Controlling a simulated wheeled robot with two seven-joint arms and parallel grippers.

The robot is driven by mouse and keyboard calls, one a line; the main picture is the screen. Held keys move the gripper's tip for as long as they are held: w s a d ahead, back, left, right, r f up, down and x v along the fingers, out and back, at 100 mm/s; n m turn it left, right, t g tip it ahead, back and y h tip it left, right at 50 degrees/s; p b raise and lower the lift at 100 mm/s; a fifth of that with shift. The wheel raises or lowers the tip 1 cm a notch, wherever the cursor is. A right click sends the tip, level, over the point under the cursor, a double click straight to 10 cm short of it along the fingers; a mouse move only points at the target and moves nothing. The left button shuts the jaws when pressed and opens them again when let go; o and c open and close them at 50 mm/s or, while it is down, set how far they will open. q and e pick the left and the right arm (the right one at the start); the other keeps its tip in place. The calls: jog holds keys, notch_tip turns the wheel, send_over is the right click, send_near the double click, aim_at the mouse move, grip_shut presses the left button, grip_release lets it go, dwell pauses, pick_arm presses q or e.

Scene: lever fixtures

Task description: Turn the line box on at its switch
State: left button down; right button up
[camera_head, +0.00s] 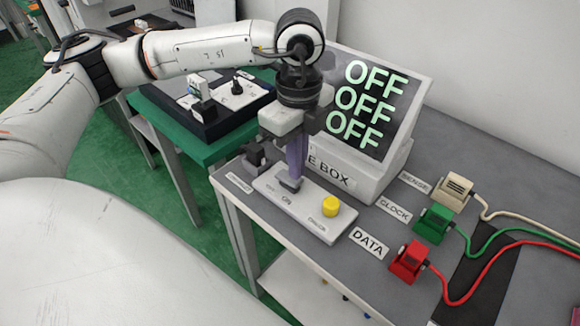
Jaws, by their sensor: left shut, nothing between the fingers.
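The line box (404,152) stands on the grey bench, its label partly hidden by my gripper. Its sloping dark screen (377,100) reads OFF three times in pale green. A low white switch panel (311,220) lies in front of it. The panel carries a small dark switch (289,187), with the word ON printed near it, and a yellow round button (331,206). My left gripper (294,178) points down, shut and empty, with its fingertips right at the dark switch. I cannot tell whether they touch it, and they partly hide it. My right gripper is not in view.
White, green (434,221) and red (408,262) cable plugs stand to the right beside labels, their cables running off right. A small dark block (256,159) sits left of the panel. A green table (170,116) with a dark tray stands behind left.

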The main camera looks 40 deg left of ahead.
pick_arm(q)
jog(key=shift+f+b, duration=0.8)
jog(key=shift+f, duration=0.25)
dwell(0.6)
jog(key=shift+r, duration=0.2)
jog(key=shift+r+p, duration=2.4)
jog(key=shift+r, duration=1)
